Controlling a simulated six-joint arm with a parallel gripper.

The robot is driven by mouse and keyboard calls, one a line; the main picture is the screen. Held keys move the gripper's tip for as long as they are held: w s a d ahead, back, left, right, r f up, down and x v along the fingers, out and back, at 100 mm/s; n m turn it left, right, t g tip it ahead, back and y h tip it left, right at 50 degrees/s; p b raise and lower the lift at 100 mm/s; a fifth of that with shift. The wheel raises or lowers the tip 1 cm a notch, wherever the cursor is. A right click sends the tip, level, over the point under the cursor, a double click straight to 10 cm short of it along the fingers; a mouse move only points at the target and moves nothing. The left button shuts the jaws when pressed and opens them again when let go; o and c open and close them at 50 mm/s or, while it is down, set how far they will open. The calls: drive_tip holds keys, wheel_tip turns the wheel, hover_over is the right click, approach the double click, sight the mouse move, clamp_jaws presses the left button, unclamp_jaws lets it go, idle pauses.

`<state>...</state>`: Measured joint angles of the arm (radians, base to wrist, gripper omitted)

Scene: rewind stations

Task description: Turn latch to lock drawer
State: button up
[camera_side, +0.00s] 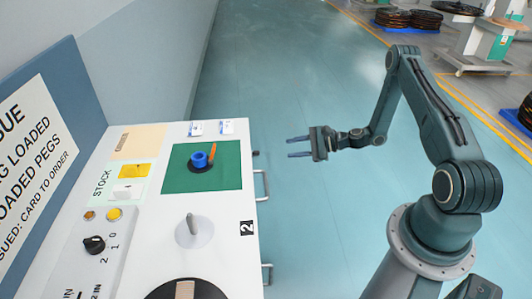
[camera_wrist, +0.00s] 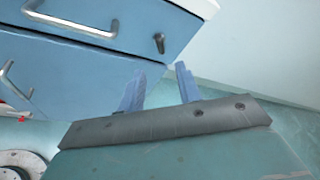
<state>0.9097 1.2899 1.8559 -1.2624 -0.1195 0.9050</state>
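My gripper (camera_side: 290,147) is open and empty, in free air to the right of the white-topped cabinet. In the wrist view, its two blue fingers (camera_wrist: 159,70) are spread apart below a small dark latch (camera_wrist: 159,43). The latch sits near the end of the upper blue drawer front (camera_wrist: 125,48). In the side view, the latch (camera_side: 256,153) is a small dark piece at the cabinet's right edge, with a gap between it and the fingertips. A metal handle (camera_wrist: 70,20) is on the upper drawer. Whether the drawer is fully closed is hard to tell.
A second handle (camera_wrist: 8,82) is on the lower front. The floor around the gripper is clear.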

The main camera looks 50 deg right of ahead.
sight(255, 154)
drive_tip(key=x, duration=1.2)
drive_tip(key=shift+w+a, duration=0.15)
drive_tip(key=shift+w, duration=0.1)
drive_tip(key=c, duration=0.7)
drive_tip(key=shift+c, duration=0.2)
drive_tip(key=shift+f+n, duration=0.1)
drive_tip(key=shift+n, duration=0.2)
drive_tip(key=shift+s+a+f+n+t+h, duration=0.1)
drive_tip(key=shift+n+t+h, duration=0.1)
drive_tip(key=shift+n+t, duration=0.8)
drive_tip(key=shift+f+n+t+h, duration=0.15)
drive_tip(key=shift+n+t, duration=0.35)
drive_tip(key=shift+n, duration=0.9)
